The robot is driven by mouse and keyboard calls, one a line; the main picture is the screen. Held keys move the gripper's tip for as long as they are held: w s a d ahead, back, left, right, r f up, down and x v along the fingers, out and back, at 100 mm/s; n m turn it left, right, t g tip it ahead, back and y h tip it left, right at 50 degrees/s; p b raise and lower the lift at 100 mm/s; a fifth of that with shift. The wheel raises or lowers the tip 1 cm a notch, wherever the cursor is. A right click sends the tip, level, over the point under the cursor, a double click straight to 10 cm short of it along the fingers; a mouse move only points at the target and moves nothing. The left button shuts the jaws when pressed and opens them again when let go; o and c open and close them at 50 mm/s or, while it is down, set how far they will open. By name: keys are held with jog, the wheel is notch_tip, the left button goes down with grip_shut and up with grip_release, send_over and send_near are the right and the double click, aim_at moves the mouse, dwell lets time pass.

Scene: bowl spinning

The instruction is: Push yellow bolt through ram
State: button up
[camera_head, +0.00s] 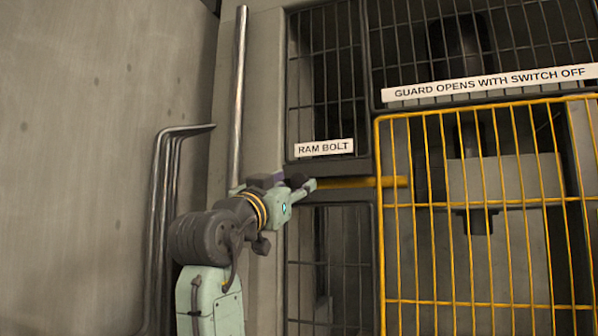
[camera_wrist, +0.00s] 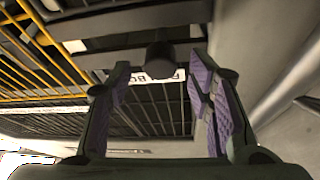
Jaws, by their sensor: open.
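The yellow bolt (camera_head: 355,182) lies about level in the head view. It runs from beside my gripper rightward across the dark frame to the yellow guard's left edge. My gripper (camera_head: 303,184) is at the bolt's left end, below the "RAM BOLT" label (camera_head: 324,147). In the wrist view, my gripper's purple-padded fingers stand apart. A dark round knob (camera_wrist: 160,59), which looks like the bolt's near end, shows between and just beyond the fingertips. I cannot tell whether the fingers touch it. The ram (camera_head: 478,180) is a grey block behind the guard, partly hidden by its bars.
The yellow wire guard (camera_head: 461,204) covers the right side and looks closed. Dark mesh panels (camera_head: 326,75) stand above and below the bolt. A vertical metal pipe (camera_head: 238,95) and bent pipes (camera_head: 163,200) are on the left, close to my arm.

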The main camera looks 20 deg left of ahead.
aim_at(298, 182)
jog(key=shift+p+x, duration=0.6)
jog(key=shift+x, duration=1.25)
jog(key=shift+c, duration=0.4)
grip_shut()
jog(key=shift+d, duration=0.1)
